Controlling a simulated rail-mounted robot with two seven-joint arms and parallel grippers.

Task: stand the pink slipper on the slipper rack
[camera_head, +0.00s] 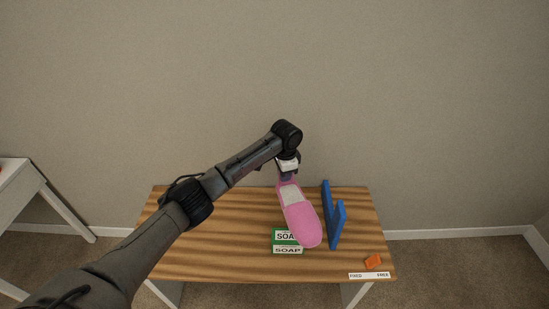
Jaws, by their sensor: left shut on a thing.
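The pink slipper (301,224) hangs from my left gripper (287,178), which is shut on its upper end. The slipper is tilted, with its rounded end pointing down and toward the front of the table. Its pale patch faces up near the gripper. The blue slipper rack (334,218) stands on the table just to the right of the slipper. The slipper looks apart from the rack. I cannot tell whether its low end touches the table. My right gripper is not in view.
A green and white soap box (287,249) lies at the slipper's left, partly hidden by it. An orange block (373,262) and a white label strip (369,275) are at the wooden table's (215,255) front right. A white table (27,188) stands at far left.

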